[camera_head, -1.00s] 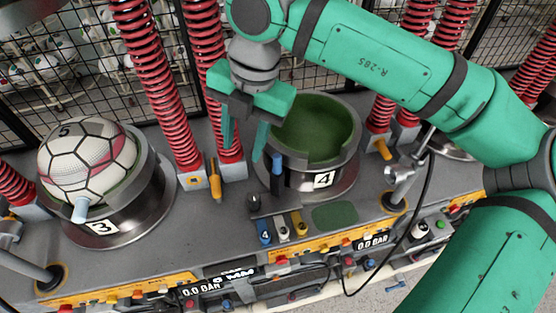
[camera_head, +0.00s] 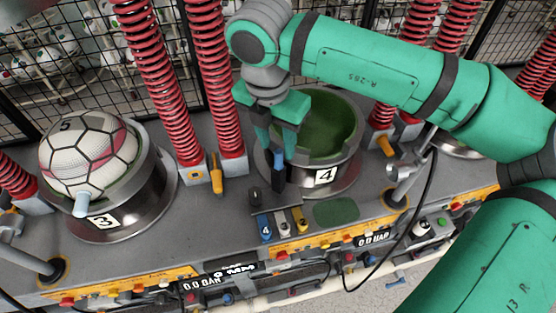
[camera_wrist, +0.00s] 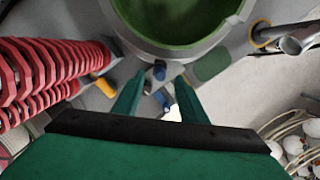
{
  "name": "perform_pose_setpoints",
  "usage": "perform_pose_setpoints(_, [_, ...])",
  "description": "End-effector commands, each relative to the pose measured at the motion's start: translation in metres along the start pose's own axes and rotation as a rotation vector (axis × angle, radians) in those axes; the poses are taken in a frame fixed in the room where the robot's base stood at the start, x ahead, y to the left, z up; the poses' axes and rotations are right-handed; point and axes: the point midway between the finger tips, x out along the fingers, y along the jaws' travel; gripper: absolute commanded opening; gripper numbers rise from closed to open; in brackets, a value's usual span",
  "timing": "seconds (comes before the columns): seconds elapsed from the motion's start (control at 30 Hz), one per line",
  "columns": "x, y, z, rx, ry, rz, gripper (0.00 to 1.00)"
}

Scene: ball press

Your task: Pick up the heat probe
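What looks like the heat probe (camera_head: 278,178) is a slim dark stick with a blue upper part, upright in front of press 4. My gripper (camera_head: 278,152) is directly above it, pointing down, fingers apart. The probe's top is partly hidden by the fingers in the head view.
Press 4's round green cup (camera_head: 330,135) stands right behind the gripper. Red springs (camera_head: 215,90) rise at left, with an orange-handled tool (camera_head: 216,175) beside them. Small levers (camera_head: 283,222) and a black knob (camera_head: 255,195) are in front. A ball (camera_head: 88,155) sits in press 3.

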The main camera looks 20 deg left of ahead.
Motion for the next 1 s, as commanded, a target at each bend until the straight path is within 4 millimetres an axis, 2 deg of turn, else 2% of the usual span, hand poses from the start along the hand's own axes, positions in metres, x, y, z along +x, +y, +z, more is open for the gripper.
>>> perform_pose_setpoints(0.1, [0.019,-0.001,-0.001,0.002,0.004,0.0,0.39])
perform_pose_setpoints(0.27, [0.036,-0.001,-0.001,0.004,0.002,0.0,0.39])
perform_pose_setpoints(0.57, [0.041,-0.001,-0.001,0.003,0.0,0.0,0.39])
perform_pose_setpoints(0.73, [0.04,0.0,-0.001,0.001,0.0,0.0,0.0])
perform_pose_setpoints(1.0, [0.04,0.001,-0.001,0.0,0.0,0.0,0.0])
